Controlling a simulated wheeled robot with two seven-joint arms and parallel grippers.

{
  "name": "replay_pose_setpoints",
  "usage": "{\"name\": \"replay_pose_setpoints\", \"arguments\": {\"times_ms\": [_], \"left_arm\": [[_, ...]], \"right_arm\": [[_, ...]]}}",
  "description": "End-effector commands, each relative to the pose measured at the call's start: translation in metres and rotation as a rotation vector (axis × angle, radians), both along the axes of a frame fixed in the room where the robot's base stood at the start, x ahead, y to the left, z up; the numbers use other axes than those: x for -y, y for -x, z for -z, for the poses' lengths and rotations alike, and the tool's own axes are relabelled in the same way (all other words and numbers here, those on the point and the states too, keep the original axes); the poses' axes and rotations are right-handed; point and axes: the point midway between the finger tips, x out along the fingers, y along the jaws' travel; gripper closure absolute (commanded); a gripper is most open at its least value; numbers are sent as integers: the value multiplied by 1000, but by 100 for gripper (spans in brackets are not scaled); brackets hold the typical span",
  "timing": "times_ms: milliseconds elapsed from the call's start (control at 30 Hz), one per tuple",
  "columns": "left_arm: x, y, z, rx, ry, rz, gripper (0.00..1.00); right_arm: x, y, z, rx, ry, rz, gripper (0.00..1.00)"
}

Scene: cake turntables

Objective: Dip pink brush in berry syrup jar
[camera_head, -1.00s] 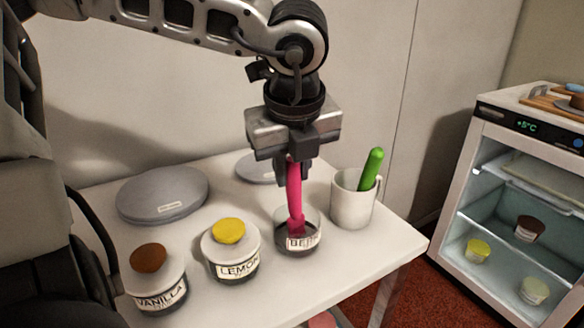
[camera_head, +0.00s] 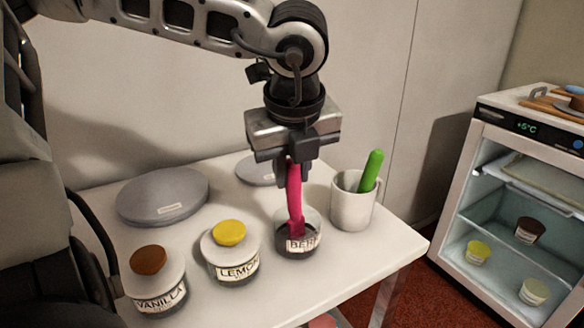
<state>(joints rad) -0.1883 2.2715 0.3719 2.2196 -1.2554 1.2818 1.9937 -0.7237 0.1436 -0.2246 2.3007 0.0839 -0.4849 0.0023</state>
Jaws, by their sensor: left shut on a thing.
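The pink brush (camera_head: 294,196) is upright in my left gripper (camera_head: 294,170), which is shut on the top of its handle. The brush's lower end is inside the open berry syrup jar (camera_head: 298,244), a glass jar with dark syrup and a label partly reading "BER". The bristles are hidden by the label and syrup, so I cannot tell how deep they sit. My left gripper is above the jar, apart from it. My right gripper is not in view.
A lemon jar (camera_head: 232,262) with a yellow knob and a vanilla jar (camera_head: 156,285) with a brown knob stand to the left. A white mug (camera_head: 351,204) with a green-handled tool (camera_head: 371,170) stands close right. Grey discs (camera_head: 163,195) lie behind. An open fridge (camera_head: 520,210) is at right.

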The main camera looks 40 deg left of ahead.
Motion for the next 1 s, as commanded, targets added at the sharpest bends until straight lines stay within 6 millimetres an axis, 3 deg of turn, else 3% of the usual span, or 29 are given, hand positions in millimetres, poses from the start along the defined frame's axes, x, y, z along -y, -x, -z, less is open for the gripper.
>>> {"name": "replay_pose_setpoints", "arguments": {"times_ms": [700,1000], "left_arm": [[0,0,-57,2,-1,-1,100],[0,0,-66,1,-1,0,100]], "right_arm": [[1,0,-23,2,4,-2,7],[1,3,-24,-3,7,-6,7]]}}
